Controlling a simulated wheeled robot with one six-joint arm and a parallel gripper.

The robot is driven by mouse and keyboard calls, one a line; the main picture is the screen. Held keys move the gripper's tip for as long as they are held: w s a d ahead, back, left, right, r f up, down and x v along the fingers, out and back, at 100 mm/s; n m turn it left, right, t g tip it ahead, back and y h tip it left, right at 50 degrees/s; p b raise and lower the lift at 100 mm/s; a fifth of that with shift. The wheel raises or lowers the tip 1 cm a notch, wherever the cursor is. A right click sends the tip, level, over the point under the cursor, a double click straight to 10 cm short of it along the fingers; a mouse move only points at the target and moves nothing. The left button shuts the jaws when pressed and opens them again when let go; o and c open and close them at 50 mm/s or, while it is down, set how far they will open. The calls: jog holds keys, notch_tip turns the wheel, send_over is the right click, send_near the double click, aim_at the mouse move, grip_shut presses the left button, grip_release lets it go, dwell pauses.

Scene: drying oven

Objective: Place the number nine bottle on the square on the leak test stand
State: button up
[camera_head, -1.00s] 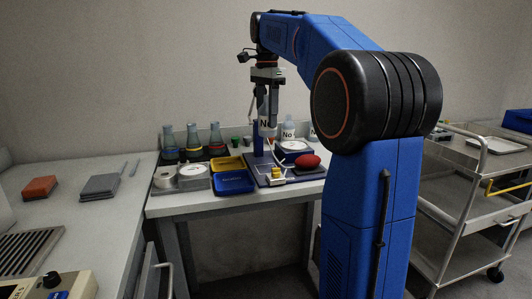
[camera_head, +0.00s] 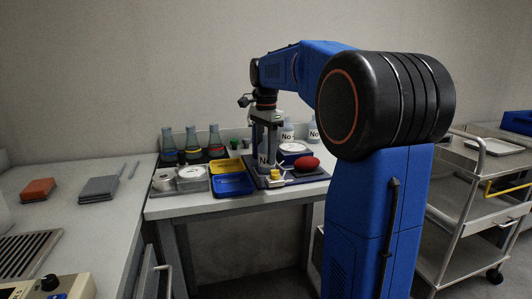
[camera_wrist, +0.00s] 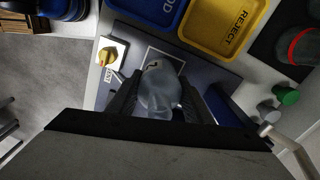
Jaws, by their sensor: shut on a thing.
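A pale translucent bottle (camera_wrist: 160,88) is between the fingers of my gripper (camera_wrist: 162,100), which is shut on it. In the head view the bottle (camera_head: 264,158) shows the start of a "No" label; its number is hidden. My gripper (camera_head: 266,140) points down over the leak test stand (camera_head: 298,180), a dark board on the bench. In the wrist view a white-outlined square (camera_wrist: 178,57) shows on the stand (camera_wrist: 135,40) around the bottle's base. The bottle looks upright and low over the square; I cannot tell whether it touches.
A yellow knob (camera_wrist: 110,54) sits on the stand beside the bottle. A blue tray (camera_head: 232,184) and a yellow tray (camera_head: 227,165) stand to the left. A red object (camera_head: 306,163) and a white round dish (camera_head: 292,147) are to the right. Other labelled bottles (camera_head: 287,133) stand behind.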

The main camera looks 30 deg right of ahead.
jog(key=shift+f, duration=0.1)
jog(key=o, duration=1.1)
notch_tip(320, 180, up, 12)
jog(key=shift+r, duration=0.15)
jog(key=shift+s, duration=0.1)
jog(key=s+a+f+n+t, duration=0.1)
jog(key=s+a+f+n, duration=0.45)
jog(key=s, duration=0.25)
jog(key=s+a+f+n+t, duration=0.2)
jog(key=s+a+f+n, duration=0.3)
jog(key=s, duration=0.3)
jog(key=s+a+f+n, duration=0.1)
jog(key=s+f+n, duration=0.1)
jog(key=s+f, duration=0.2)
jog(key=s+a+f+n+t, duration=0.1)
jog(key=s+a+f+n, duration=0.1)
jog(key=s+f, duration=0.3)
jog(key=s+a+f+n, duration=0.2)
jog(key=s+f, duration=0.3)
jog(key=f, duration=0.4)
jog(key=shift+a+f+n+t, duration=0.1)
jog(key=shift+f+n+t, duration=0.25)
jog(key=shift+n, duration=0.5)
jog(key=shift+r, duration=0.15)
